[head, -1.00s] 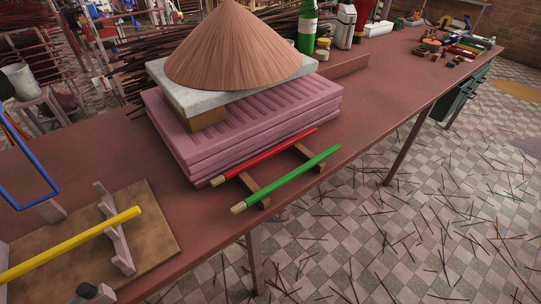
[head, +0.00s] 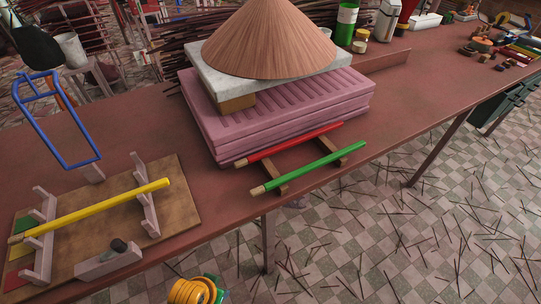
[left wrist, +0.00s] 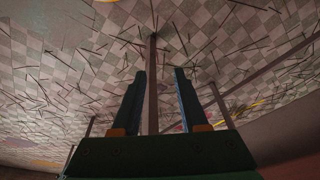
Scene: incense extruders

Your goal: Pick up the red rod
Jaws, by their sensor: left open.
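The red rod (head: 290,145) lies on the table right in front of the pink slabs, across two small wooden rests, with its pale end to the left. A green rod (head: 312,168) lies parallel to it, nearer the table's front edge, on the same rests (head: 281,188). My left gripper (left wrist: 160,75) shows only in the left wrist view. Its two dark fingers are apart with nothing between them, over the checkered floor, and no rod is seen there.
Stacked pink slabs (head: 215,130), a grey slab (head: 215,84) and a brown cone (head: 270,42) rise right behind the red rod. A yellow rod (head: 100,208) rests on a rack on a brown board (head: 182,208) at left. A blue frame (head: 55,120) stands behind it.

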